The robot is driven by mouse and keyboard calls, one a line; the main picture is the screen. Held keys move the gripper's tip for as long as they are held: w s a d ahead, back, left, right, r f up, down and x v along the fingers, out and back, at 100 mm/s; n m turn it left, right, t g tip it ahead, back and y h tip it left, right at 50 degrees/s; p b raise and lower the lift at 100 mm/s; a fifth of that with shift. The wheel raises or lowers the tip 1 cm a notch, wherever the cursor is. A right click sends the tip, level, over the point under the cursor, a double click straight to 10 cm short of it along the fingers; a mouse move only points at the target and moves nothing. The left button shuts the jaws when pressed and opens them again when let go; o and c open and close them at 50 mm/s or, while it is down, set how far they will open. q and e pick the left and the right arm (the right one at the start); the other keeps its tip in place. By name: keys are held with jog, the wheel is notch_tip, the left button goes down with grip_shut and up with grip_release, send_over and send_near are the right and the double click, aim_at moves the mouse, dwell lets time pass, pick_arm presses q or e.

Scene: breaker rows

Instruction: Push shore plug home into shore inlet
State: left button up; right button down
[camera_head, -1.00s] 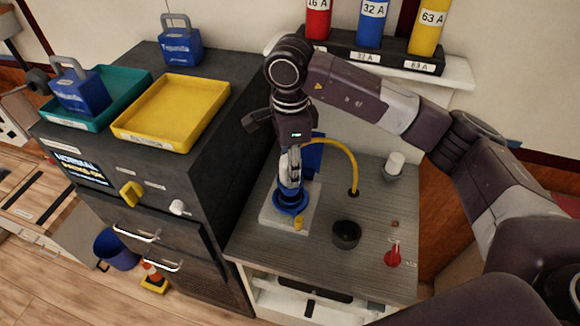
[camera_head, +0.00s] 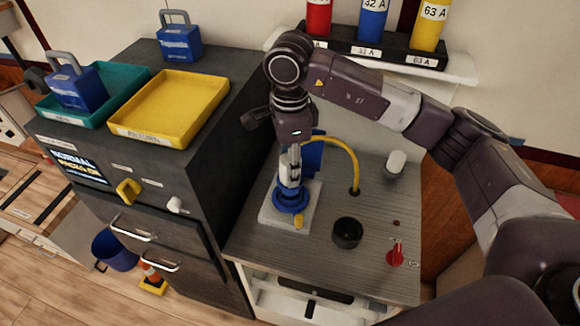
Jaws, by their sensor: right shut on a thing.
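The shore inlet (camera_head: 291,202) is a blue round socket on a pale square base plate (camera_head: 272,213) on the grey worktop. A blue flap stands up behind it. My right gripper (camera_head: 291,180) points straight down over the inlet, shut on the shore plug. The plug is mostly hidden by the fingers and the inlet's collar, so I cannot tell how deep it sits. A yellow cable (camera_head: 347,150) arches from behind the gripper to a hole in the worktop. My left gripper is not in view.
A black cup (camera_head: 347,233), a red-handled item (camera_head: 396,255) and a white-topped cylinder (camera_head: 396,162) stand on the worktop (camera_head: 330,262). The dark cabinet at left carries a yellow tray (camera_head: 172,108), a teal tray (camera_head: 115,108) and blue padlocks (camera_head: 180,42). Coloured cylinders stand on a shelf behind.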

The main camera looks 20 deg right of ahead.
jog(key=shift+b, duration=0.65)
dwell(1.2)
jog(key=shift+f+b, duration=2.15)
jog(key=shift+f, duration=0.2)
jog(key=c, duration=1.3)
grip_release()
jog(key=shift+o, duration=0.2)
notch_tip(320, 180, up, 12)
jog(key=shift+f, duration=0.1)
jog(key=shift+r, duration=0.25)
